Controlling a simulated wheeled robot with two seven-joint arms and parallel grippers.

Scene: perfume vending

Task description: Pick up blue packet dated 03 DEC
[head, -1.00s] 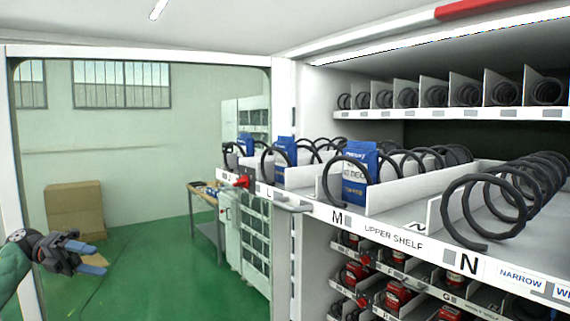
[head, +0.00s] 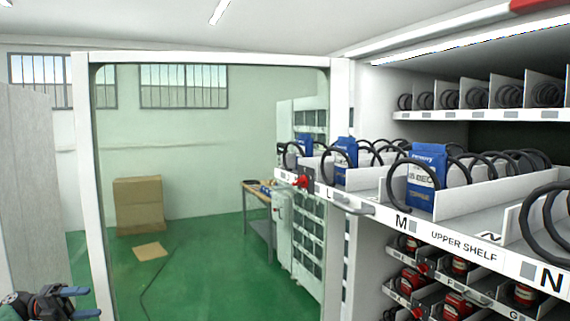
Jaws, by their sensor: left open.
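A blue packet (head: 427,165) stands upright in lane M of the upper shelf, behind the front loop of a black coil. Its pale label shows "DEC", but I cannot read the day clearly. A second blue packet (head: 345,155) stands in lane L, and a third blue packet (head: 304,145) stands further left; their dates are too small to read. My left gripper (head: 82,302) is open and empty at the bottom left, far from the packets. My right gripper is not in view.
The upper shelf (head: 462,246) has white dividers and black coils; lane N at right shows no packet. Red items (head: 458,304) sit on the shelf below.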

